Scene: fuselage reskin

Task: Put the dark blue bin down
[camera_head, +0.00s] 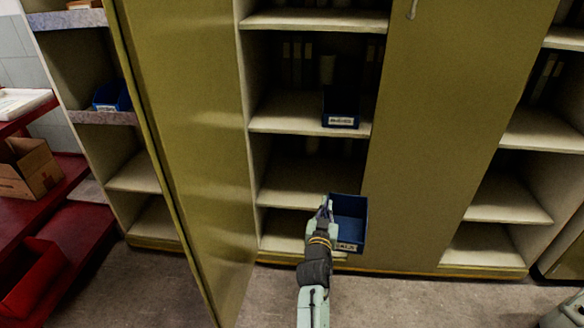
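The dark blue bin (348,208) is in front of the open cabinet's lower shelves, with a white label on its near face. My gripper (327,210) is at the bin's left side and appears closed on its left wall; the fingertips are small and partly hidden. The bin looks held up by my gripper, apart from the floor. Whether its underside touches a shelf, I cannot tell.
The cabinet shelf (285,112) above carries another dark labelled bin (341,112). The lower shelf (290,185) has bare room. An open olive door (185,130) stands at left, a closed olive door (440,130) at right. A blue bin (112,97) sits far left.

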